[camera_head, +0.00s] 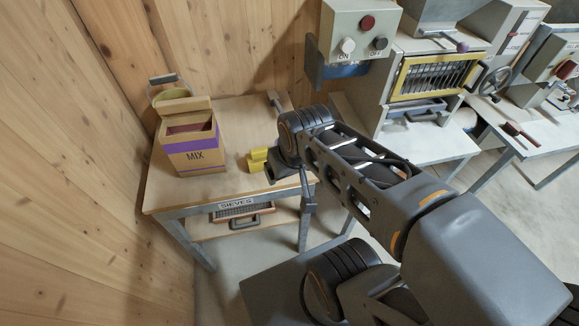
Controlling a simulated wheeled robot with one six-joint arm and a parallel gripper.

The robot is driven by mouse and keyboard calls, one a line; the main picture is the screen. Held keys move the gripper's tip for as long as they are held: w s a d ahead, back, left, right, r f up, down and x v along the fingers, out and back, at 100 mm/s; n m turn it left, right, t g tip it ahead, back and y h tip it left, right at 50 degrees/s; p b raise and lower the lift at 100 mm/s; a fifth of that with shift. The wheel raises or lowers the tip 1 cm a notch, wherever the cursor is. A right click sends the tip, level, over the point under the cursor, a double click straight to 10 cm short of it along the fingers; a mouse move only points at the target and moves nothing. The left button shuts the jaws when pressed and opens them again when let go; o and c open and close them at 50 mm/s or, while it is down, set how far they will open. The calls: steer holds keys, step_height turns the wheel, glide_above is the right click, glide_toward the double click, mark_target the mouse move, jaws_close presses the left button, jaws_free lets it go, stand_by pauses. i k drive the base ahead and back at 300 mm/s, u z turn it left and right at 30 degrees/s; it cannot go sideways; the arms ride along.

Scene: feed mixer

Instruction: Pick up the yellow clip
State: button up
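The yellow clip (257,159) is small and blocky and is near the right side of the wooden table, right of the MIX box. My arm reaches in from the lower right. My gripper (272,170) is at the arm's far end, just right of the clip and very close to it in the picture. I cannot tell whether they touch. The gripper's fingers are small, dark and partly hidden by my own arm, so their opening does not show.
A control box (355,40) and a yellow-framed machine (434,76) stand at the right. The table's front left is bare.

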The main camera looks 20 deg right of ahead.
mark_target(255, 160)
steer(key=u, duration=3)
steer(key=k, duration=1.15)
steer(key=z, duration=0.55)
